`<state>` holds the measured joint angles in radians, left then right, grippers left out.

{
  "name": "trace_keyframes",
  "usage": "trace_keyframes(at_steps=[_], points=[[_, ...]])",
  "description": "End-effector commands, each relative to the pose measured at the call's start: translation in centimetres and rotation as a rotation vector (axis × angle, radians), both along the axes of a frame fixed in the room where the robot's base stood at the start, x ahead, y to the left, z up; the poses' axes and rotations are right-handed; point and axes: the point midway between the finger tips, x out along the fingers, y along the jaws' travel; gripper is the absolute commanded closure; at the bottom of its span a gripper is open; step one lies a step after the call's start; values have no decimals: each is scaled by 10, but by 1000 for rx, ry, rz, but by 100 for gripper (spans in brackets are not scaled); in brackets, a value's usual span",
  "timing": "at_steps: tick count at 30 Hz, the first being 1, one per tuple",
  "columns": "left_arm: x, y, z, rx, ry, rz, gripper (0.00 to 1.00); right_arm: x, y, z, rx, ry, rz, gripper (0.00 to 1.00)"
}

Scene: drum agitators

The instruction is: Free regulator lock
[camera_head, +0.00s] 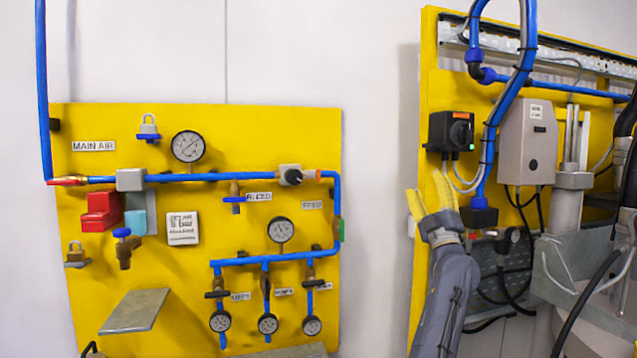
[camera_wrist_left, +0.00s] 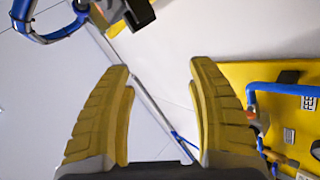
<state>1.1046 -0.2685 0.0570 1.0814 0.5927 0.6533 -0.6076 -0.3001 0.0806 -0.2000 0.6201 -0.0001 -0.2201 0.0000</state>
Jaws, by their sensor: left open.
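The left yellow panel (camera_head: 200,285) carries a grey padlock (camera_head: 148,126) at its upper left, with a blue piece under it. A brass padlock (camera_head: 77,252) sits at its lower left edge. A grey fitting with a dark knob (camera_head: 290,175) is on the blue pipe at upper right; I cannot tell which lock belongs to the regulator. My left gripper (camera_head: 432,205) is open, its yellow fingers pointing up in front of the right panel's left edge, well right of both padlocks. In the left wrist view the fingers (camera_wrist_left: 158,85) are spread with nothing between them.
The right panel (camera_head: 428,100) holds a black switch box (camera_head: 451,131), a grey box (camera_head: 526,140), blue hoses and cables close to my left gripper. A slanted metal plate (camera_head: 135,311) juts from the left panel. Bare white wall (camera_head: 380,120) lies between the panels.

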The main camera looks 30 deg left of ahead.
Motion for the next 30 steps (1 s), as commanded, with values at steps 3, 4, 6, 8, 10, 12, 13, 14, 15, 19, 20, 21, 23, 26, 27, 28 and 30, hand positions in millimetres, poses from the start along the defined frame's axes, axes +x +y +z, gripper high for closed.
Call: trace_keyframes(at_steps=[3, 4, 6, 8, 10, 12, 13, 14, 15, 19, 20, 21, 23, 26, 27, 28, 30], points=[[-62, 42, 92, -237, -183, 75, 42, 0, 0, 0, 0, 0, 0, 56], [-76, 54, 104, -302, -211, 94, 42, 0, 0, 0, 0, 0, 0, 56], [-102, 78, 119, -451, -250, 132, 42, 0, 0, 0, 0, 0, 0, 56], [-116, 96, 116, -570, -251, 160, 42, 0, 0, 0, 0, 0, 0, 56], [-123, 112, 98, -694, -219, 191, 42, 0, 0, 0, 0, 0, 0, 56], [-125, 123, 76, -795, -170, 217, 42, 0, 0, 0, 0, 0, 0, 56], [-126, 127, 68, -832, -147, 227, 42, 0, 0, 0, 0, 0, 0, 56], [-126, 130, 61, -864, -125, 237, 42, 0, 0, 0, 0, 0, 0, 56], [-125, 132, 51, -902, -94, 246, 42, 0, 0, 0, 0, 0, 0, 56], [-122, 133, 28, -969, 6, 276, 42, 0, 0, 0, 0, 0, 0, 56], [-121, 133, 25, -974, 23, 285, 42, 0, 0, 0, 0, 0, 0, 56], [-121, 133, 22, -977, 40, 294, 42, 0, 0, 0, 0, 0, 0, 56], [-121, 134, 20, -975, 59, 305, 42, 0, 0, 0, 0, 0, 0, 56], [-120, 137, 20, -964, 75, 316, 42, 0, 0, 0, 0, 0, 0, 56], [-119, 140, 20, -962, 77, 318, 42, 0, 0, 0, 0, 0, 0, 56], [-118, 142, 20, -962, 77, 319, 42, 0, 0, 0, 0, 0, 0, 56], [-116, 150, 20, -961, 76, 320, 42, 0, 0, 0, 0, 0, 0, 56]])
